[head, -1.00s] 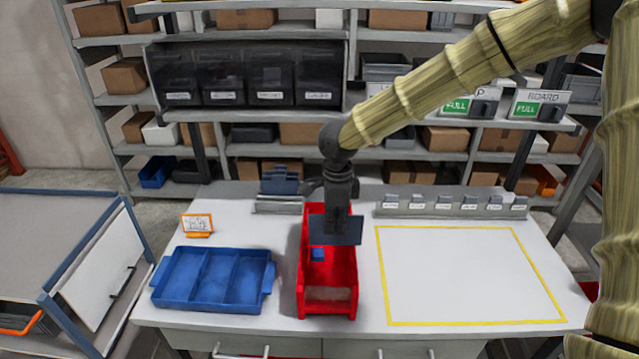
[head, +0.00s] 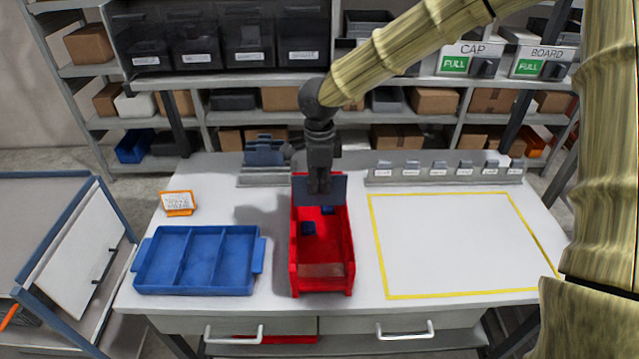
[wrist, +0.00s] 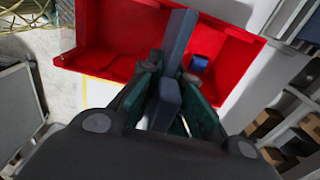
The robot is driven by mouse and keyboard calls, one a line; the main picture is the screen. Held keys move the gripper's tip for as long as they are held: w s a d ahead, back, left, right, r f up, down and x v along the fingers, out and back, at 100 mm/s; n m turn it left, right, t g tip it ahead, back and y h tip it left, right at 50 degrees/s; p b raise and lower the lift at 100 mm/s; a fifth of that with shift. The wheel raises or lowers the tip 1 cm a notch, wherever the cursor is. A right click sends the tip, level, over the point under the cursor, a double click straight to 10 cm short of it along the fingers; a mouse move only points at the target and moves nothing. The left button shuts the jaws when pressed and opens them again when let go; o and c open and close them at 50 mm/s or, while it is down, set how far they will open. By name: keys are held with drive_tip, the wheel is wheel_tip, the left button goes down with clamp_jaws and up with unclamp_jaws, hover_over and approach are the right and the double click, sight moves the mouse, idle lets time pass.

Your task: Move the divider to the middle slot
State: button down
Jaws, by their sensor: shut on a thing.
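The divider (head: 335,188) is a flat dark blue-grey plate at the far end of the red bin (head: 348,270), spanning its width. My gripper (head: 319,190) is shut on its upper part. In the wrist view the divider (wrist: 179,42) shows nearly edge-on between the fingers (wrist: 168,100), with the red bin (wrist: 110,50) beyond. I cannot tell whether its lower edge is inside a slot or above the bin. The slots are not distinguishable.
A blue compartment tray (head: 258,245) stands left of the bin, with an orange-framed sign (head: 178,203) behind it. Similar plates stand in a rack (head: 264,152) behind. A yellow-outlined area (head: 455,245) at right is empty. A grey labelled strip (head: 440,175) lies along the back edge.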

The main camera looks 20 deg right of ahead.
drive_tip(key=shift+s+f+b, duration=0.2)
drive_tip(key=shift+f+b, duration=0.8)
drive_tip(key=shift+b, duration=0.1)
drive_tip(key=shift+s+f+b, duration=0.1)
drive_tip(key=shift+f+b, duration=2.95)
drive_tip(key=shift+f, duration=2.85)
drive_tip(key=c, duration=1.5)
unclamp_jaws()
